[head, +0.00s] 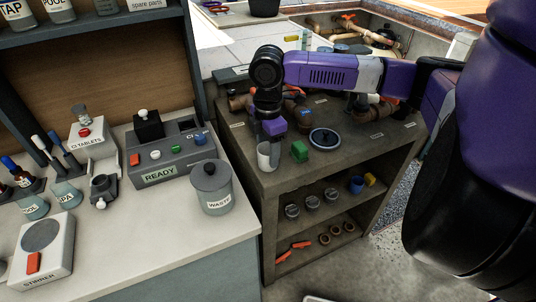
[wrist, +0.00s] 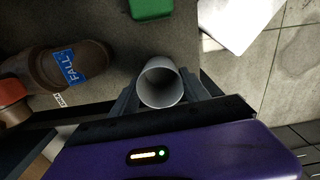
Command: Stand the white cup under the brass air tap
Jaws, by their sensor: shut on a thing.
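The white cup (head: 268,156) is upright at the left edge of the brown bench top, and I cannot tell whether its base touches the top. My gripper (head: 268,146) points down from above and is shut on the cup. In the wrist view the cup's open mouth (wrist: 161,82) sits between the two fingers of my gripper (wrist: 160,92), and its inside looks empty. I cannot make out the brass air tap for certain; brown pipework (head: 295,112) lies behind my gripper and is partly hidden by my arm.
A green block (head: 299,151) and a round blue-rimmed dish (head: 324,139) stand right of the cup on the bench (head: 350,155). The grey waste pot (head: 211,187) stands on the left counter.

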